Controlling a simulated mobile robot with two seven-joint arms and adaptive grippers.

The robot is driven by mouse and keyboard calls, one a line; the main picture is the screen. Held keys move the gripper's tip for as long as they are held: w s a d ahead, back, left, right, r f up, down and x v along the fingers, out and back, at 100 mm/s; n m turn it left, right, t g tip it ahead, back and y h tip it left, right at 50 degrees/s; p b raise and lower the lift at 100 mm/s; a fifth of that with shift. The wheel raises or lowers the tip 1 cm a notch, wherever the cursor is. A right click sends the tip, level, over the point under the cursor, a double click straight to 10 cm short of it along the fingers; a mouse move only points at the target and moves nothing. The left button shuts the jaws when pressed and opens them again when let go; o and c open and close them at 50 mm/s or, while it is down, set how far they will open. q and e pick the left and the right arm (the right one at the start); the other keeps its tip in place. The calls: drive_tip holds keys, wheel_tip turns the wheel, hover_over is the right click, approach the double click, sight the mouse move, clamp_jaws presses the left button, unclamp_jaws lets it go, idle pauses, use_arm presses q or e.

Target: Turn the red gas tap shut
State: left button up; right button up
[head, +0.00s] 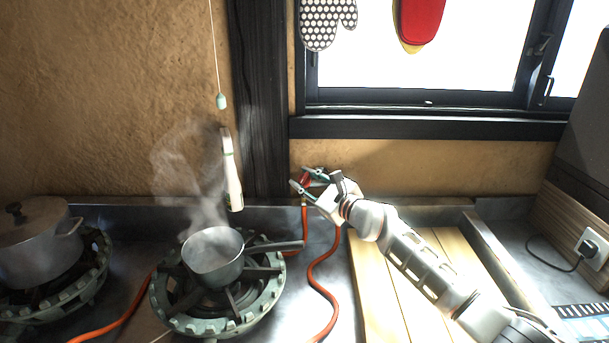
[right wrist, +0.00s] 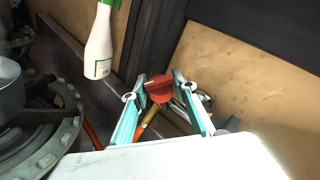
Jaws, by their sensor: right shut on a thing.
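The red gas tap (right wrist: 159,88) shows in the right wrist view, a red handle between the two fingers of my right gripper (right wrist: 162,92). A brass fitting and an orange hose sit just below it. In the head view my right gripper (head: 311,180) is at the back of the counter by the wall, shut on the tap, and its fingers hide most of the handle. My left gripper is in neither view.
A steaming saucepan (head: 213,257) stands on a burner (head: 262,297) left of the tap, its handle pointing towards my gripper. A pot (head: 36,252) stands far left. A white bottle (head: 232,180) is near the wall. Wooden boards (head: 379,298) lie below my right arm.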

drive_tip(key=shift+s+a+f, duration=0.15)
drive_tip(key=shift+f, duration=0.2)
drive_tip(key=o, duration=1)
drive_tip(key=shift+r, duration=0.15)
drive_tip(key=shift+r, duration=0.1)
drive_tip(key=v, duration=1.2)
